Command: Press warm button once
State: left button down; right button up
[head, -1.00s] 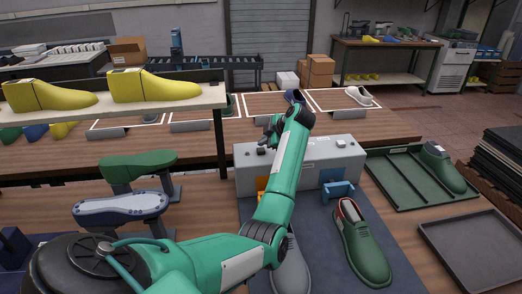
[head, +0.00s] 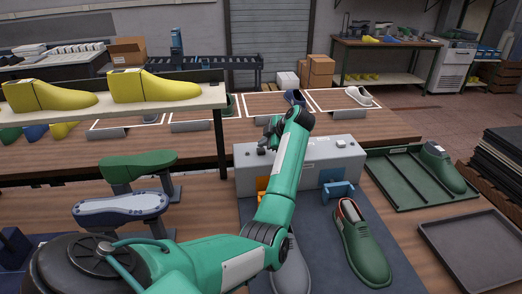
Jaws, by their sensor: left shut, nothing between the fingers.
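A light grey box (head: 305,166) stands on the blue-grey mat behind the shoes. It has a small dark knob or button (head: 261,150) on top at the left and another small button (head: 340,143) on top at the right. I cannot read which one is the warm button. An orange part and a blue part (head: 338,190) are on its front. My left gripper (head: 267,141) is shut and empty, just over the box's left top near the left button. I cannot tell whether it touches. My forearm hides part of the box. My right gripper is not in view.
A green shoe (head: 362,245) and a grey shoe (head: 291,268) lie on the mat. A green tray (head: 400,196) with a shoe last and a dark tray (head: 470,245) are to the right. A shelf (head: 150,115) with yellow lasts stands at the left.

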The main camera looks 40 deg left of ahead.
aim_at(264, 150)
pick_arm(q)
jog(key=shift+f, duration=0.75)
dwell(0.7)
jog(key=shift+r+p, duration=0.7)
jog(key=shift+r, duration=0.3)
notch_tip(264, 150, up, 5)
jog(key=p, duration=0.4)
dwell(0.8)
